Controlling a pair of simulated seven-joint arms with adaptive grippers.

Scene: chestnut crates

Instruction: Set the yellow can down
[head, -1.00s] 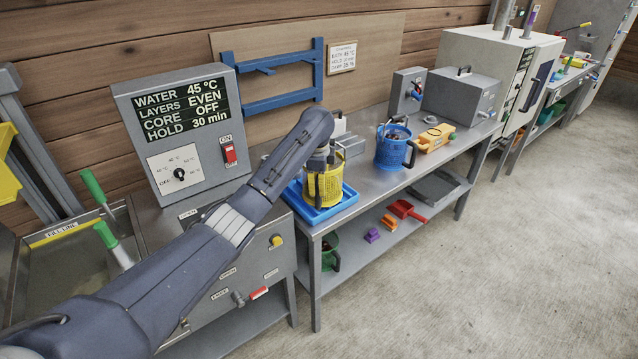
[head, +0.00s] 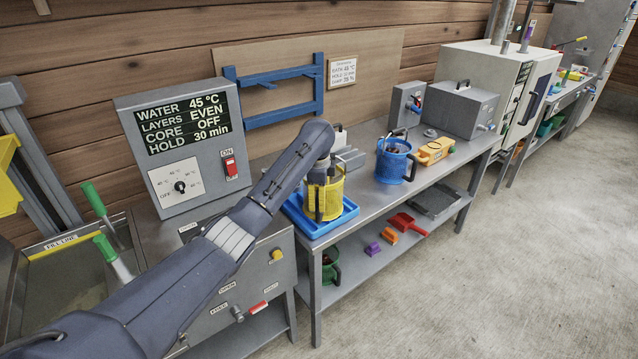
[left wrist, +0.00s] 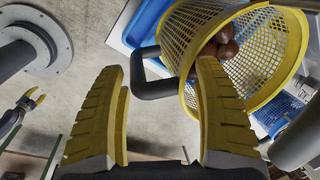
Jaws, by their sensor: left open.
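The yellow can (head: 334,201), a perforated basket with a dark handle, stands in a blue tray (head: 346,219) on the steel bench. In the left wrist view the can (left wrist: 190,25) shows brown chestnuts (left wrist: 225,45) inside, and its dark handle (left wrist: 152,88) sticks out towards my fingers. My left gripper (left wrist: 158,75) is open, with its yellow-padded fingers spread on either side of part of the handle; contact cannot be told. In the head view my left arm hides most of this gripper at the can's top. A small yellow-tipped gripper, apparently my right (left wrist: 34,97), shows at the left edge.
A blue can (head: 393,163) and a yellow-orange box (head: 436,151) stand farther right on the bench. A grey control box (head: 185,150) stands left. The lower shelf holds a red scoop (head: 407,222) and a green can (head: 330,270). The floor at right is clear.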

